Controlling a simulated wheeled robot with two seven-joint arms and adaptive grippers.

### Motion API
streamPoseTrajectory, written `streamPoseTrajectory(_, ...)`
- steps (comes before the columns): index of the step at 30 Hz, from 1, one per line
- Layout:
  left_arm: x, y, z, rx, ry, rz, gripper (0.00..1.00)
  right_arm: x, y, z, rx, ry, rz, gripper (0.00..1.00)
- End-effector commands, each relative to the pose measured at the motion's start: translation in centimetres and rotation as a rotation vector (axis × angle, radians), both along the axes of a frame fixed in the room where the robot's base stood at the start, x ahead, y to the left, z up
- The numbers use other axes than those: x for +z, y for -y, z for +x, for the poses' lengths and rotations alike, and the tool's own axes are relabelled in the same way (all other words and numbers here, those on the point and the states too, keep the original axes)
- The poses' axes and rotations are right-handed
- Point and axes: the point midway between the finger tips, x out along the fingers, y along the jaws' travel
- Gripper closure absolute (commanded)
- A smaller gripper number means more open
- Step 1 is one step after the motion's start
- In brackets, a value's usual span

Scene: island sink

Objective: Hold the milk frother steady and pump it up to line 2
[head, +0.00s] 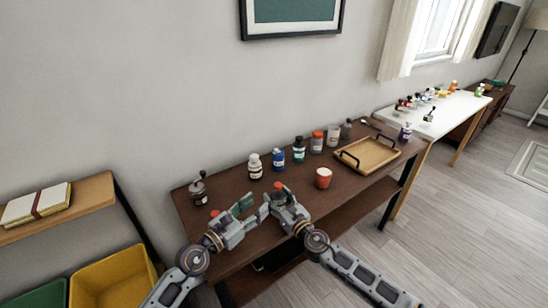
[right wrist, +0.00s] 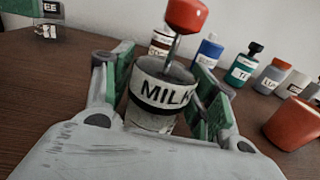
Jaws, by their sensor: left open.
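The milk frother (right wrist: 162,94) stands between the fingers of my right gripper (right wrist: 158,98) in the right wrist view. It has a grey body with a white MILK band, a metal rod and a red knob (right wrist: 186,15) raised well above the body. The finger pads lie close on both sides; I cannot tell whether they touch it. In the head view the right gripper (head: 276,203) mostly hides the frother. My left gripper (head: 243,212) is open and empty, just left of the right one, over the brown table.
A grinder (head: 198,188) stands at the table's left end. Several bottles, including a blue one (head: 278,160), line the back. A red cup (head: 323,178) stands right of the grippers, before a wooden tray (head: 369,154). The front of the brown table (head: 330,206) has bare room.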

Motion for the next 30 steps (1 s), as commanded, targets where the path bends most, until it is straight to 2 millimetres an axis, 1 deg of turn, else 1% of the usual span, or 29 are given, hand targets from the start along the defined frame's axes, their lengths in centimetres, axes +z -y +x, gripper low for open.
streamPoseTrajectory(1,0.0,0.0,0.0,0.0,0.0,0.0,0.52,0.0,0.0,0.0,0.0,0.0,0.0,0.31)
streamPoseTrajectory(3,0.0,0.0,0.0,0.0,0.0,0.0,0.52,0.0,0.0,0.0,0.0,0.0,0.0,0.25)
streamPoseTrajectory(17,0.0,0.0,0.0,0.0,0.0,0.0,0.52,0.0,0.2,-0.3,0.0,0.0,0.0,0.25)
streamPoseTrajectory(23,0.0,0.0,0.0,0.0,0.0,0.0,0.52,-0.1,0.9,-1.3,0.0,-0.001,-0.001,0.25)
streamPoseTrajectory(30,0.0,0.0,0.0,0.0,0.0,0.0,0.52,-0.2,2.2,-3.5,0.0,-0.002,-0.001,0.25)
